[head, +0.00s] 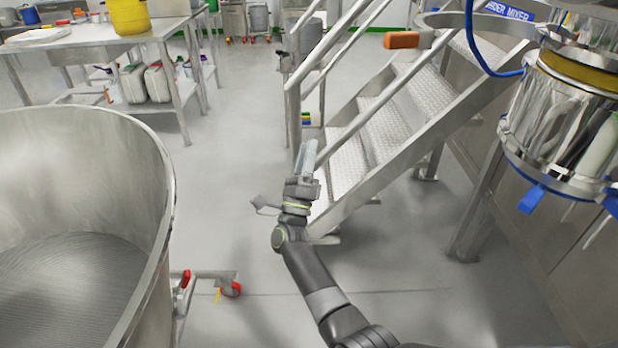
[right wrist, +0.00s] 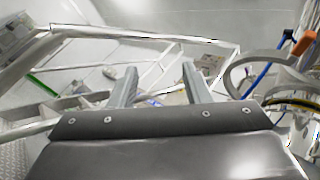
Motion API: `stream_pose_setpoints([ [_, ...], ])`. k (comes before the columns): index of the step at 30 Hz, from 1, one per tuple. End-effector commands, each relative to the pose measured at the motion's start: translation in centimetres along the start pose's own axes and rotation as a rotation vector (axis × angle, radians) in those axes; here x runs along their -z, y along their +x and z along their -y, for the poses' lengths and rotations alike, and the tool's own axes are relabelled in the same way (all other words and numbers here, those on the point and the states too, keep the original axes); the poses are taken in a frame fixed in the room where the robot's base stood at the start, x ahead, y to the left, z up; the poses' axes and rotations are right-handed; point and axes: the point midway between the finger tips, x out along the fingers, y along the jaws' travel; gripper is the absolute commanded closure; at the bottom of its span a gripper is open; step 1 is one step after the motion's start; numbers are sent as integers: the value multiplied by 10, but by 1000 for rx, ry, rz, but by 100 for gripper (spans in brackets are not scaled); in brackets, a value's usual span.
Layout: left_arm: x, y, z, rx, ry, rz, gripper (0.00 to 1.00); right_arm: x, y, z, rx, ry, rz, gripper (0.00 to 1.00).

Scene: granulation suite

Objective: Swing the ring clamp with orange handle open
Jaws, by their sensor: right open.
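The orange handle (head: 401,40) is at the upper middle right of the head view, in front of the stair rail. It joins a grey metal ring clamp (head: 432,20) that curves back towards the steel column under the mixer sign. In the right wrist view the orange handle (right wrist: 308,42) and the curved grey ring clamp (right wrist: 233,72) show at the right edge. My right gripper (head: 307,155) is open and empty, in front of the steps, below and left of the handle and well apart from it. Its two fingers (right wrist: 159,76) stand apart in the right wrist view. My left gripper is not in view.
Metal stairs with handrails (head: 352,165) stand behind my right gripper. A shiny vessel (head: 560,125) with blue clips hangs at right, with a blue hose (head: 472,45) near the clamp. A large steel bowl (head: 160,200) fills the left.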

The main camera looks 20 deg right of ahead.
Motion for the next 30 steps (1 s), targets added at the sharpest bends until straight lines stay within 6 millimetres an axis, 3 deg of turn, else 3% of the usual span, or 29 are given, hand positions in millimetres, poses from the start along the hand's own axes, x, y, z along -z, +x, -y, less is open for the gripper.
stream_pose_setpoints([
  [6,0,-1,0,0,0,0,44,17,-25,-28,-110,-129,48,56],
  [12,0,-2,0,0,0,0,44,26,-40,-43,-167,-200,78,56],
  [30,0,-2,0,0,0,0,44,30,-46,-48,-190,-225,89,56],
])
